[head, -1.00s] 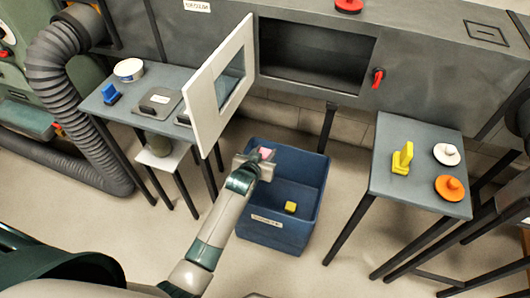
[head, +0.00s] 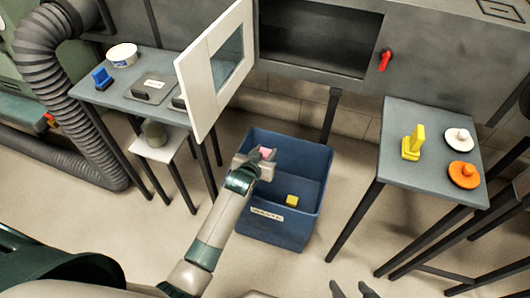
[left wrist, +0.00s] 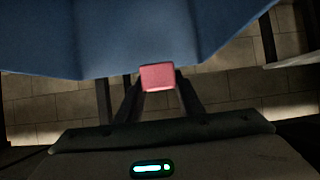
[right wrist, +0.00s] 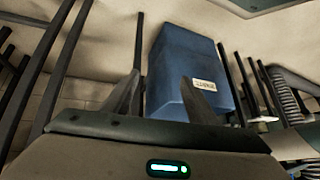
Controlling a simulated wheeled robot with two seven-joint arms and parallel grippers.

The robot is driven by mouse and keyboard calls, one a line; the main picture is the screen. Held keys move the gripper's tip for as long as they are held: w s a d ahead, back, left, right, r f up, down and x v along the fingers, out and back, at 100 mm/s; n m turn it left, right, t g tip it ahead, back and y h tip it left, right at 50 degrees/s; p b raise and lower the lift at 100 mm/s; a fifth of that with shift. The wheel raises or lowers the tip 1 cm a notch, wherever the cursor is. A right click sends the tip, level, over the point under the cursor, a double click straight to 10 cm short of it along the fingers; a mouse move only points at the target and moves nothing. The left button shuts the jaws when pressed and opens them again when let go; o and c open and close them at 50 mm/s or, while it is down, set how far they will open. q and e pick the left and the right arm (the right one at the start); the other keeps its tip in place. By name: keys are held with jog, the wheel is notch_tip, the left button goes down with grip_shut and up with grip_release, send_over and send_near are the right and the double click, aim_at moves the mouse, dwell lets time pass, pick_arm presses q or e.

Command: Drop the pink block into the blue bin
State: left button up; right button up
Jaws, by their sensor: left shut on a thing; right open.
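The pink block (head: 266,151) is held between the fingertips of my left gripper (head: 264,157). In the left wrist view the block (left wrist: 158,77) shows between the two dark fingers, in front of the blue wall of the bin. The blue bin (head: 272,231) stands on the floor with its open top up and a white label on its front. In the head view the left gripper is over the bin's left part; its exact height is hard to tell. My right gripper (head: 351,290) is open and empty at the bottom edge. The bin also shows beyond its fingers (right wrist: 163,97).
A yellow block (head: 292,200) lies inside the bin. An open white door (head: 213,75) stands above and left of the bin. The left table (head: 122,98) holds a blue brush; the right table (head: 405,175) holds yellow, white and orange pieces.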

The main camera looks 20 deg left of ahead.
pick_arm(q)
jog(key=shift+f, duration=0.35)
pick_arm(e)
jog(key=shift+w+a+r, duration=0.2)
jog(key=shift+w+a, duration=0.05)
jog(key=shift+a, duration=0.25)
pick_arm(q)
jog(key=o, duration=1.4)
jog(key=shift+c, duration=0.2)
jog(key=p+v, duration=0.3)
jog(key=v, duration=1.4)
pick_arm(e)
jog(key=d, duration=0.1)
jog(key=s+d+g+h, duration=0.1)
jog(key=d, duration=0.1)
jog(key=s+d+f+g, duration=0.1)
jog(key=shift+s+d+f, duration=0.1)
jog(key=shift+s+d, duration=0.1)
jog(key=shift+s, duration=0.05)
pick_arm(q)
jog(key=shift+s+r, duration=0.1)
jog(key=shift+s, duration=0.05)
pick_arm(e)
jog(key=shift+w+a, duration=0.1)
